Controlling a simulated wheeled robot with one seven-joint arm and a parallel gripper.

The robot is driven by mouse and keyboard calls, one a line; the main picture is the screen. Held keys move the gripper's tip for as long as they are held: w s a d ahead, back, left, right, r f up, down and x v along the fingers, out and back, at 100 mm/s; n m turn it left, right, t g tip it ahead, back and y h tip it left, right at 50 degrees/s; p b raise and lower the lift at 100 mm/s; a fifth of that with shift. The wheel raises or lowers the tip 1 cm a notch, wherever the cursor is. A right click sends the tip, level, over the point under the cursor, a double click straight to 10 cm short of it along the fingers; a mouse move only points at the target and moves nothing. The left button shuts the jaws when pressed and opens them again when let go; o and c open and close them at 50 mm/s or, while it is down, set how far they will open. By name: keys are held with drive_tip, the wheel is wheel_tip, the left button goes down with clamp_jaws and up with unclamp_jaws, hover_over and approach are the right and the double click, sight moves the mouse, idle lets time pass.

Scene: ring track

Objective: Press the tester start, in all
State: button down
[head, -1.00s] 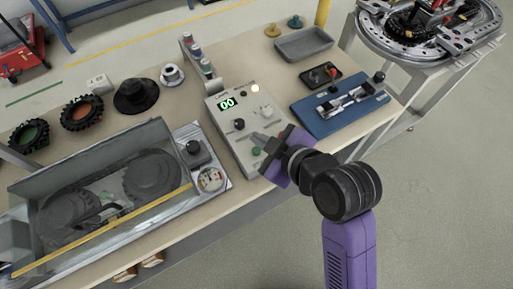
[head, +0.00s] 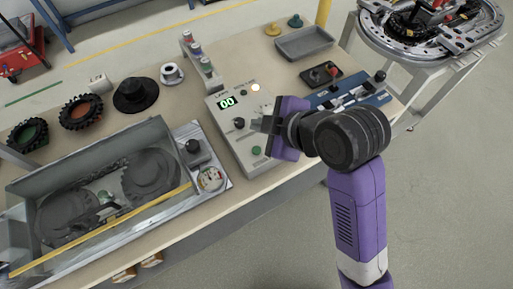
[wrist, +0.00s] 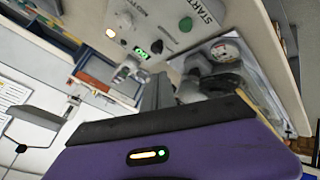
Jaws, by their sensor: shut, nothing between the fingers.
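The tester (head: 228,125) is a pale box on the bench with a green display (head: 227,103) reading 00, a black knob (head: 239,123) and a pale lamp (head: 255,87). Its green start button (head: 257,151) is on the near end; in the wrist view the button (wrist: 186,24) sits beside the word START. My gripper (head: 262,124) is shut and empty, over the tester's right side, beyond the green button and apart from it. In the wrist view its fingers (wrist: 157,92) are together, below the panel. Part of the panel's right side is hidden by my gripper.
A clear-covered gear unit (head: 110,190) with a gauge (head: 211,178) stands left of the tester. A blue fixture (head: 350,105), a small black tray (head: 321,74) and a grey tray (head: 304,43) lie to the right. A ring track (head: 430,30) stands at the upper right.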

sight(259, 152)
wheel_tip(259, 152, down, 8)
drive_tip(key=b, duration=0.6)
drive_tip(key=shift+f, duration=0.1)
idle(1.7)
drive_tip(key=shift+f+b, duration=0.35)
drive_tip(key=shift+b, duration=0.05)
